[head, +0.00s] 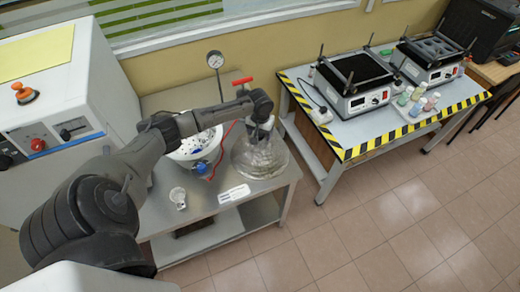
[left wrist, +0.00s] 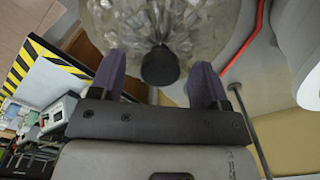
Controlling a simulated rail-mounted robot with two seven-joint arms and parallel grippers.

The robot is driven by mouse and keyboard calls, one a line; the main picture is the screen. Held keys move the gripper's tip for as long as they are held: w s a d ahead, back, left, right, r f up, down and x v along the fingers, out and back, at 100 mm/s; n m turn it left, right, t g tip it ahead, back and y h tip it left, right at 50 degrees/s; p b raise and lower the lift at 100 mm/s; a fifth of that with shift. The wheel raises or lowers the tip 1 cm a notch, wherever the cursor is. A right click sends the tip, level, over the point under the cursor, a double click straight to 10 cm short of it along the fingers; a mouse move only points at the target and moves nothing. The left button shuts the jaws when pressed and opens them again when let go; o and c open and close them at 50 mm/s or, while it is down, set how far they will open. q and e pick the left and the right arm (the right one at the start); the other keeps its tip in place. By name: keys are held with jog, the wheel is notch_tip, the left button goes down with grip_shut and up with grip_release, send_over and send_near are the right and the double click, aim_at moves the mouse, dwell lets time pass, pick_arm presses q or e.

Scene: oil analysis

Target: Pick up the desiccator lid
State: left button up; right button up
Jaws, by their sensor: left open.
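The desiccator lid (head: 264,158) is a clear glass dome on the right part of the steel table, under my left gripper (head: 262,128). In the left wrist view the lid's glass (left wrist: 150,20) fills the top middle, and its dark round knob (left wrist: 160,66) shows between the two purple fingers of my left gripper (left wrist: 160,76). The fingers are open, with a gap on each side of the knob. The white desiccator bowl (head: 185,153) with blue beads stands left of the lid, partly hidden by my left arm. My right gripper is not in view.
A pressure gauge (head: 215,60) and a red-handled valve (head: 243,81) stand behind the lid. A red hose (head: 222,150) runs between bowl and lid. A small glass vessel (head: 178,197) and a white label (head: 234,194) are at the front. A striped-edge table (head: 350,135) with instruments is right.

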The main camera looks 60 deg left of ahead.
pick_arm(q)
jog(key=shift+f, duration=0.45)
jog(key=shift+c, duration=0.2)
grip_shut()
dwell(0.4)
